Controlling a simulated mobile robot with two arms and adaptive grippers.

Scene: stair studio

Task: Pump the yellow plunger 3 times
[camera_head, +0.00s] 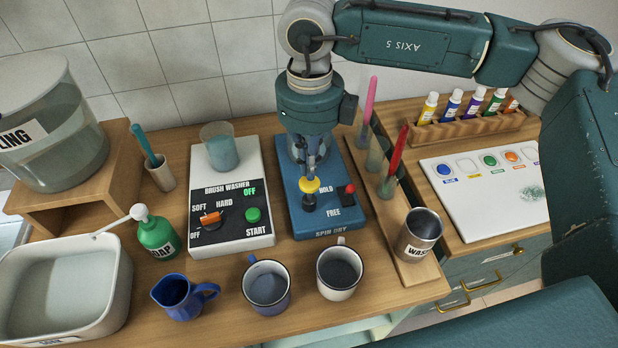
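The yellow plunger (309,186) stands upright on the blue spin dry unit (334,219), with a dark shaft below its yellow knob. My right gripper (310,172) points down from above. Its fingertips are at the top of the yellow knob. I cannot tell whether they touch or grip it, as the fingers are small and partly overlap the knob. My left gripper is not in view.
A red-topped hold/free switch (349,192) sits right of the plunger. The brush washer (225,190) stands close on the left. Brushes stand in a wooden rack (384,229) on the right, with a metal wash cup (418,236). Two mugs (266,286) (339,271) stand in front.

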